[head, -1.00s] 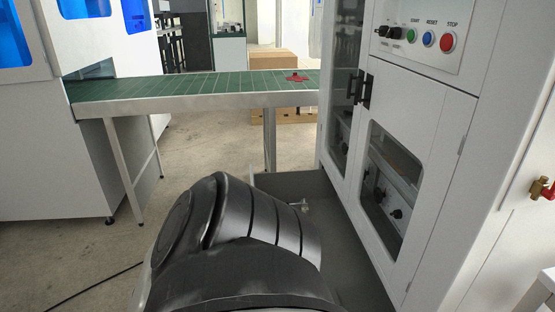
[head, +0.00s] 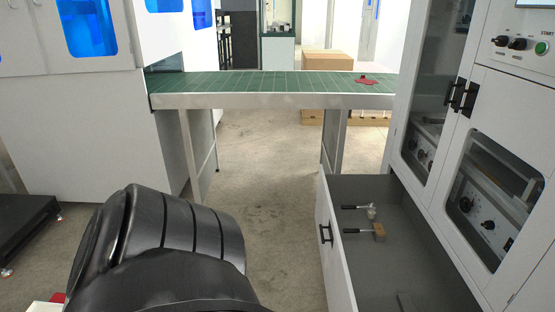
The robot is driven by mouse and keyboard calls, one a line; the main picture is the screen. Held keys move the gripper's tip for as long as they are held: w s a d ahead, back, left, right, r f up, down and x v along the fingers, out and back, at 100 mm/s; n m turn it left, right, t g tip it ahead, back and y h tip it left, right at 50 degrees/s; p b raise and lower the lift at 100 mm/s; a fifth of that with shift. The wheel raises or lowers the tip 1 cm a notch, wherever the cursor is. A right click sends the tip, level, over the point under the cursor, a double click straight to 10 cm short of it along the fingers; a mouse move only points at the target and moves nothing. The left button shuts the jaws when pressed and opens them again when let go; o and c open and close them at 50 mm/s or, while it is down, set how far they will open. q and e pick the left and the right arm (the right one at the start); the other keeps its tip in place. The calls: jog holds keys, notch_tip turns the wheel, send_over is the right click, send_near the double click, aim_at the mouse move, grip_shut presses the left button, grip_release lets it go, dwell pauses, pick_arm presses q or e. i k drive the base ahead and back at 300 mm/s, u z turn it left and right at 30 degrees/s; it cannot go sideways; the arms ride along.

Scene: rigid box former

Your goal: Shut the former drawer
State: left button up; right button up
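The former drawer (head: 334,247) stands open at the bottom of the white machine, in the lower right of the head view. Its white front with a black handle (head: 325,234) faces left. Two small tools with black handles lie inside: one with a metal head (head: 371,211) and one with a brown block head (head: 379,232). A black arm link of mine fills the lower left, left of the drawer and apart from its front in the picture. Neither of my grippers is in view.
The white box former (head: 480,120) with windowed doors and black handles rises above the drawer. A green conveyor (head: 270,85) crosses behind, with a red item (head: 367,80) on it. Bare floor (head: 275,200) lies left of the drawer. A cardboard box (head: 327,63) stands beyond the conveyor.

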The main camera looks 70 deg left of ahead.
aim_at(408, 269)
jog(key=z, duration=1.55)
jog(key=k, duration=0.55)
jog(key=u, duration=2.05)
